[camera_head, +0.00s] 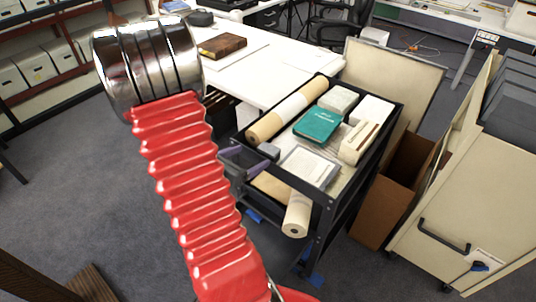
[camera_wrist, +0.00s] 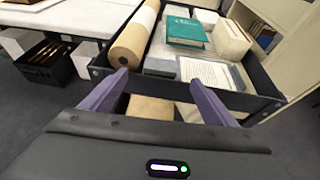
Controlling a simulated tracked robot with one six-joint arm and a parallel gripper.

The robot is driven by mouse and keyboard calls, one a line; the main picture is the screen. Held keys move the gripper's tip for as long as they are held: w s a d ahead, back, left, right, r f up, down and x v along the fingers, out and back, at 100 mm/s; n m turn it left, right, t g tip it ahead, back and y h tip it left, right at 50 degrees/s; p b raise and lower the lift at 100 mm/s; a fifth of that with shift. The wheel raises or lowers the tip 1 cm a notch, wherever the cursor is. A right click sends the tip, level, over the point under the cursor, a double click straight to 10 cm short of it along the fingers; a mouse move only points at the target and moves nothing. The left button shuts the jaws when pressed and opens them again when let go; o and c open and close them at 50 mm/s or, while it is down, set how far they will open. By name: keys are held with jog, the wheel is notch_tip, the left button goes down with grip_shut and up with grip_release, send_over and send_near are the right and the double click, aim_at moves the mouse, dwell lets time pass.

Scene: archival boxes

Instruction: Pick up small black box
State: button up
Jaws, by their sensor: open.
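A small dark grey box (camera_head: 268,150) lies in the top tray of the black cart (camera_head: 322,188), by the near end of a brown paper roll. A grey block (camera_wrist: 160,68) shows between my fingertips in the wrist view, just beyond them; I cannot tell if it is the same box. My gripper (camera_wrist: 159,78) has two purple fingers, spread apart with nothing between them. It is at the cart's near edge, and in the head view its purple finger (camera_head: 250,163) shows beside the tray. Another small black object (camera_head: 200,18) sits on the white table.
The tray also holds a paper roll (camera_head: 292,108), a green book (camera_head: 318,125), pale boxes (camera_head: 358,142) and a framed sheet (camera_head: 309,167). A second roll (camera_head: 298,214) sticks out below. A brown carton (camera_head: 394,195) and a cream cart (camera_head: 450,215) stand right.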

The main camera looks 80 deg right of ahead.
aim_at(267, 149)
jog(key=shift+x, duration=2)
jog(key=shift+x, duration=2.6)
jog(key=shift+s+f, duration=0.1)
jog(key=shift+a, duration=0.1)
jog(key=shift+c, duration=0.2)
jog(key=c, duration=1.1)
